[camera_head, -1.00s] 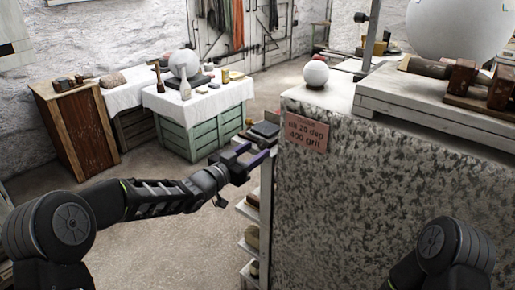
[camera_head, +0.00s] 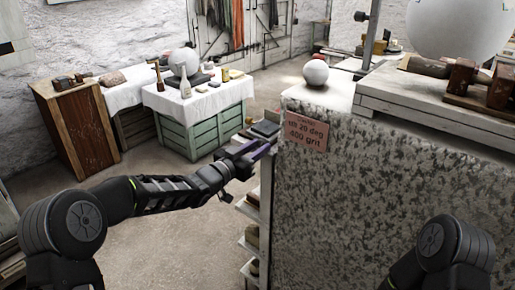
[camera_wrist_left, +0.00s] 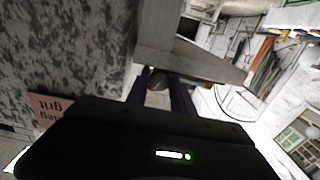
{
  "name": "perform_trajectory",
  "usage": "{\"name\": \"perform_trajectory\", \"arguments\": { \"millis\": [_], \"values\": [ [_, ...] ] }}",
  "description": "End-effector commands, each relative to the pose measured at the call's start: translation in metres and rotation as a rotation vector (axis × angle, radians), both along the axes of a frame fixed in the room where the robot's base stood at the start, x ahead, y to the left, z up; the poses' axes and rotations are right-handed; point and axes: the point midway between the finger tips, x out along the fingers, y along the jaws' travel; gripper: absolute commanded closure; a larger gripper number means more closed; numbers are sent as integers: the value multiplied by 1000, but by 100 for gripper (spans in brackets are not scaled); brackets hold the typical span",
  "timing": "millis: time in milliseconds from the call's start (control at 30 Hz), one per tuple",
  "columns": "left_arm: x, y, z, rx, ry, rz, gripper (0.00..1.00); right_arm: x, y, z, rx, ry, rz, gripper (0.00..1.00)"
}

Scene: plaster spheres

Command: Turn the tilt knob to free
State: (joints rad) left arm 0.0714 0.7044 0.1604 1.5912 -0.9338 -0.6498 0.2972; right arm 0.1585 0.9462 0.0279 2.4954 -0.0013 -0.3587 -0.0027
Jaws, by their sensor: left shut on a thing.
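My left gripper (camera_head: 262,150) reaches to the left side of the speckled stone block (camera_head: 380,190), by its upper left corner. In the left wrist view my left gripper (camera_wrist_left: 158,88) has its two dark fingers on either side of a small, dark, rounded piece with a reddish spot, which I take to be the tilt knob (camera_wrist_left: 157,86). The gripper is shut on it. The fingers hide most of the knob, and its setting cannot be read. I cannot make the knob out in the head view. My right gripper is out of view.
A pink sign (camera_head: 306,131) reading "tilt 20 deg, 400 grit" is on the block. A small white sphere (camera_head: 316,73) sits on top, near a large white sphere (camera_head: 455,28). Shelves (camera_head: 252,240) stand below my left gripper. Open floor lies left of the block.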

Motion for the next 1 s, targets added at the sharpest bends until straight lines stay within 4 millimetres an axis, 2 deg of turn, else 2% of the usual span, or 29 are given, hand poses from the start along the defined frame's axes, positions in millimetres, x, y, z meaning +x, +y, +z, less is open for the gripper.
{"name": "perform_trajectory", "arguments": {
  "millis": [100, 700, 733, 1000],
  "values": [
    [0, 0, 0, 0, 0, 0, 100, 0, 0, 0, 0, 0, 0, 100],
    [0, 0, 0, -101, 73, 0, 100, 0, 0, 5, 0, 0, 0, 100],
    [0, 0, 0, -101, 73, 0, 70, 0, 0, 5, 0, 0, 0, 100],
    [0, 0, 0, -100, 73, 0, 50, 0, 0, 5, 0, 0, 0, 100]
  ]
}}
